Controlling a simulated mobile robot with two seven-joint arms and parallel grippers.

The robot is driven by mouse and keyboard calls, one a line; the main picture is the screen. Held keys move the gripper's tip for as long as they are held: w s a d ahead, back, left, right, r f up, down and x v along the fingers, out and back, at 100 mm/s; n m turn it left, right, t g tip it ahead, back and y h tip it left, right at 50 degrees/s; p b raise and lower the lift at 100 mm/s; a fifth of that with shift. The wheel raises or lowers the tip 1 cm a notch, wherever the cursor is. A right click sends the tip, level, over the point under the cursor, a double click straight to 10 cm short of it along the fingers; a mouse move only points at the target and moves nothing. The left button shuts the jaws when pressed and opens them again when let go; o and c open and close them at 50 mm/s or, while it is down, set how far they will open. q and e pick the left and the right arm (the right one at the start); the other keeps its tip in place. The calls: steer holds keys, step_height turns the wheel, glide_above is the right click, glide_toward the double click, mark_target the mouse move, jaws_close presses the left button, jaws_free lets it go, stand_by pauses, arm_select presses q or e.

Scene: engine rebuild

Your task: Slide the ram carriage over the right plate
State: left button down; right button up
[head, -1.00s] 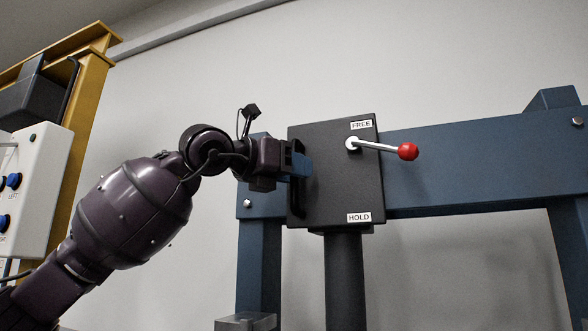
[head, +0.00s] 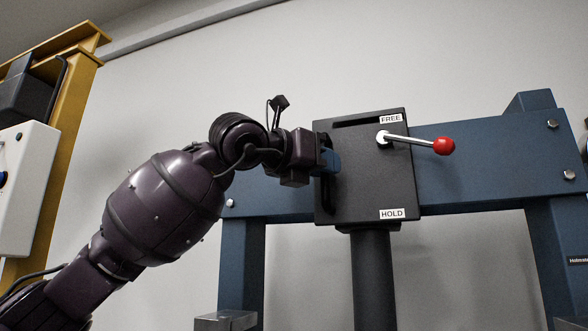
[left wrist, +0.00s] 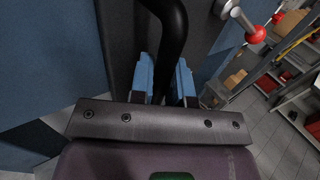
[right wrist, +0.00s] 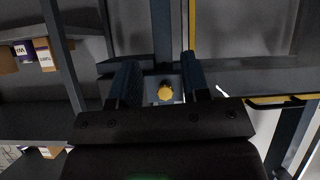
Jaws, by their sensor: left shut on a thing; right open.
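The ram carriage (head: 365,180) is a black box on the blue press beam (head: 480,165), with the dark ram column (head: 373,280) below it. It sits left of the beam's middle. Its red-knobbed lever (head: 444,146) points right, nearer the FREE label than HOLD. My left gripper (head: 330,160) is shut on the black carriage handle (left wrist: 172,35) at the carriage's left side. A sliver of a grey block (head: 567,324) shows at the bottom right, perhaps the right plate; most is out of view. My right gripper (right wrist: 162,88) is open and empty, seen only in the right wrist view.
Another grey block (head: 225,321) shows at the lower left by the left press leg. A yellow frame (head: 58,170) and white button panel (head: 22,190) stand at left. The beam right of the carriage is clear.

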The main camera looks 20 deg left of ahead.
arm_select(q)
steer(key=shift+s+d, duration=0.2)
steer(key=shift+d, duration=3.55)
steer(key=shift+s+d, duration=0.15)
steer(key=shift+d, duration=3.6)
steer(key=c, duration=1.5)
jaws_free()
steer(key=o, duration=0.4)
steer(key=shift+d, duration=0.25)
steer(key=b+v, duration=0.2)
steer(key=v, duration=0.9)
arm_select(e)
steer(key=f, duration=0.2)
steer(key=shift+s+f, duration=0.25)
steer(key=shift+f, duration=0.05)
arm_select(q)
steer(key=shift+w, duration=0.1)
arm_select(e)
steer(key=shift+s+f, duration=0.1)
